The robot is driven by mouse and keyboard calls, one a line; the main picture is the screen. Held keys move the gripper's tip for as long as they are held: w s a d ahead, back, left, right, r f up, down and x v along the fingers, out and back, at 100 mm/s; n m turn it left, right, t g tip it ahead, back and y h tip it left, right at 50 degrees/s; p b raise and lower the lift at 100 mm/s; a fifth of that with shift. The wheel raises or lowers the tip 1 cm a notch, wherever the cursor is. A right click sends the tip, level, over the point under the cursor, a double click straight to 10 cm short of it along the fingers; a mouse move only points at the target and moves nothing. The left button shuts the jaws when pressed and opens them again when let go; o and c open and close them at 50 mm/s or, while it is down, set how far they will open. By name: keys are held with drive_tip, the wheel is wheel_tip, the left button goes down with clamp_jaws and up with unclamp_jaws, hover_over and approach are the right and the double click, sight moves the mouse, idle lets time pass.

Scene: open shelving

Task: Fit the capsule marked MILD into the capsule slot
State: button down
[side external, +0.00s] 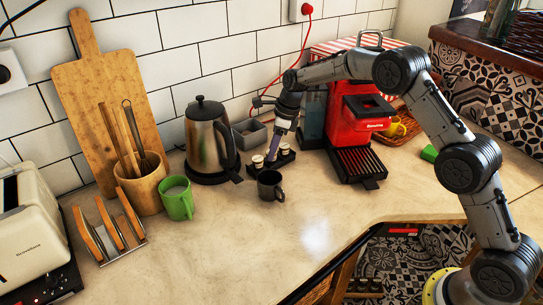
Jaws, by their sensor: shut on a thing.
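My gripper (271,155) points down at a small black capsule holder (289,159) on the counter, left of the coffee machine. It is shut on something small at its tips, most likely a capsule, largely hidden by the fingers. Two pale-topped capsules stand in the holder, one left of the fingers (258,161) and one to the right (285,148). No MILD marking is legible at this size. The red coffee machine (352,112) stands to the right with a black drip tray in front. Its capsule slot cannot be made out.
A dark mug (270,186) stands just in front of the holder. A steel kettle (208,137) is close on the left, with a grey bin (249,134) behind. A green mug (177,199) and utensil pot (143,187) stand further left. The front middle counter is clear.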

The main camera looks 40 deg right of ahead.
drive_tip(key=shift+r, duration=0.15)
drive_tip(key=shift+r, duration=0.6)
drive_tip(key=s+r, duration=1.4)
drive_tip(key=s, duration=0.3)
drive_tip(key=s+d+r+m+h, duration=0.1)
drive_tip(key=s+d+r+m, duration=0.5)
drive_tip(key=s+d+r, duration=0.85)
drive_tip(key=shift+t, duration=0.4)
drive_tip(key=w+d+f, duration=0.1)
drive_tip(key=w+f, duration=0.1)
drive_tip(key=w, duration=0.2)
drive_tip(key=w+d+f, duration=0.1)
drive_tip(key=w+f, duration=0.1)
drive_tip(key=w, duration=0.2)
drive_tip(key=w+d+f, duration=0.2)
drive_tip(key=w, duration=0.3)
drive_tip(key=shift+f, duration=0.35)
drive_tip(key=shift+w+d+f, duration=0.2)
drive_tip(key=shift+w+f, duration=0.1)
drive_tip(key=shift+f, duration=0.2)
drive_tip(key=shift+s+d+x, duration=0.1)
drive_tip(key=shift+d+x, duration=0.05)
drive_tip(key=shift+x, duration=0.75)
drive_tip(key=shift+s+d+x, duration=0.1)
drive_tip(key=shift+d+x, duration=0.05)
drive_tip(key=shift+x, duration=0.75)
